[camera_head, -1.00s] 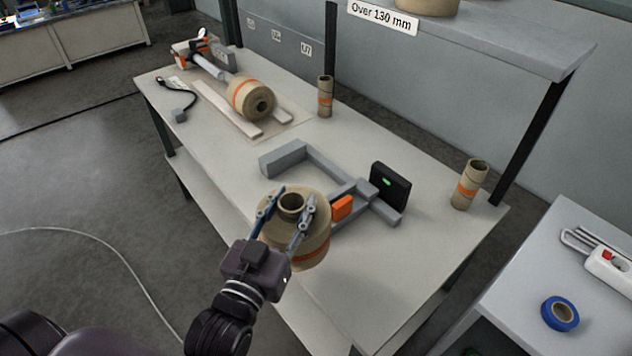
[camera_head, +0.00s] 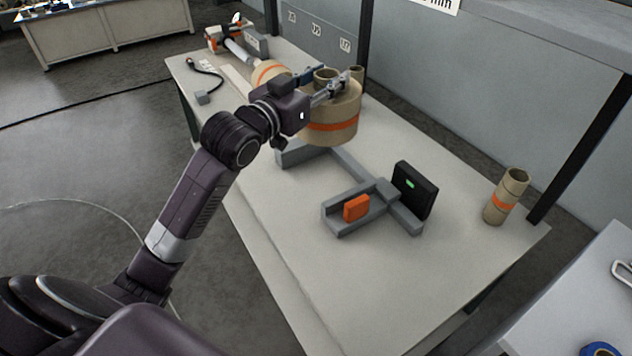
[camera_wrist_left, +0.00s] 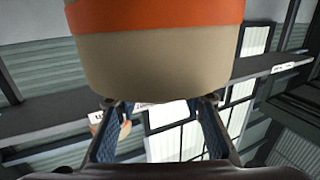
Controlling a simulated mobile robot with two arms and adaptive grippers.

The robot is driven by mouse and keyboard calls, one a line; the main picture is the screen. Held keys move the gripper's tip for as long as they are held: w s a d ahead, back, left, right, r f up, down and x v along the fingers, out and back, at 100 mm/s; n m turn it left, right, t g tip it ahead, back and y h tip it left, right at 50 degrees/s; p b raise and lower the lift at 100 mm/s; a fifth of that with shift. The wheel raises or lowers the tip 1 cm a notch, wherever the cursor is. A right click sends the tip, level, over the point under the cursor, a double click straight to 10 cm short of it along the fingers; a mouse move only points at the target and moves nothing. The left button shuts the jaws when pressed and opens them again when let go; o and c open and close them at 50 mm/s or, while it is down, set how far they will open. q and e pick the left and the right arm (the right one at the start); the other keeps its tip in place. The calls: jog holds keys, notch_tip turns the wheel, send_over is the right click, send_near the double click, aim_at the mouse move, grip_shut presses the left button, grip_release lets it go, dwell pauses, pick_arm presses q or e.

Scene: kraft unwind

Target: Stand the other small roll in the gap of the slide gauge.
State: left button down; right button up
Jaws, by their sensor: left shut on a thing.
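My left gripper (camera_head: 330,80) is shut on the core of a wide tan roll (camera_head: 338,130) with an orange band. The roll is upright and, in the head view, overlaps the far end of the grey slide gauge (camera_head: 352,172); whether it touches the gauge is unclear. In the left wrist view the roll (camera_wrist_left: 155,60) fills the top middle, above the fingers. The gauge lies on the table with an orange block (camera_head: 356,207) and a black display (camera_head: 414,189) with a green light. No roll stands between its jaws. My right gripper is out of view.
A narrow tan tube (camera_head: 506,196) stands near the table's right edge. A roll on a shaft (camera_head: 268,70) is partly hidden by my arm. The near part of the table (camera_head: 400,290) is clear.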

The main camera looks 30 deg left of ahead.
pick_arm(q)
jog(key=shift+w+a+r, duration=0.1)
jog(key=shift+a+r, duration=0.35)
jog(key=shift+r, duration=0.25)
jog(key=shift+a, duration=0.15)
notch_tip(320, 180, down, 20)
jog(key=shift+r, duration=0.25)
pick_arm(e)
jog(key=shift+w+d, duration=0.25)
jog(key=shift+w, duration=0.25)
pick_arm(q)
jog(key=shift+w, duration=0.1)
jog(key=c, duration=1.7)
grip_release()
jog(key=shift+f, duration=0.35)
jog(key=o, duration=0.4)
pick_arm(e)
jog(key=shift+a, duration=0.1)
pick_arm(q)
jog(key=shift+o, duration=0.2)
jog(key=shift+r, duration=0.1)
jog(key=shift+s, duration=0.2)
